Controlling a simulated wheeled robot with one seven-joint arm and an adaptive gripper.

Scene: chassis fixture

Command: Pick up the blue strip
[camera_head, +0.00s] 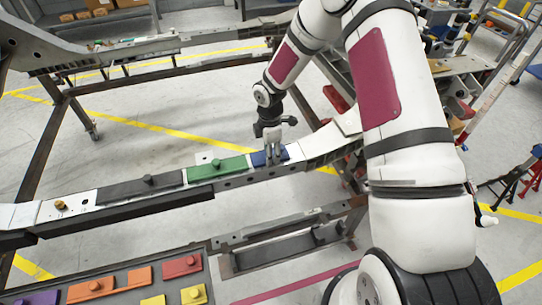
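The blue strip (258,160) lies on the long metal chassis rail, at the right end of a row of strips. My gripper (274,159) points down over it, with its fingertips at the strip's upper face. The fingers hide the middle of the strip, and any knob there. I cannot tell whether they are closed on anything. The strip appears to lie flat on the rail.
A green strip (217,170) with a knob lies left of the blue one, then a black strip (142,188). A brass knob (60,205) is further left. A dark tray (212,283) at the bottom left holds orange, red, yellow and purple pieces. Frame beams surround the rail.

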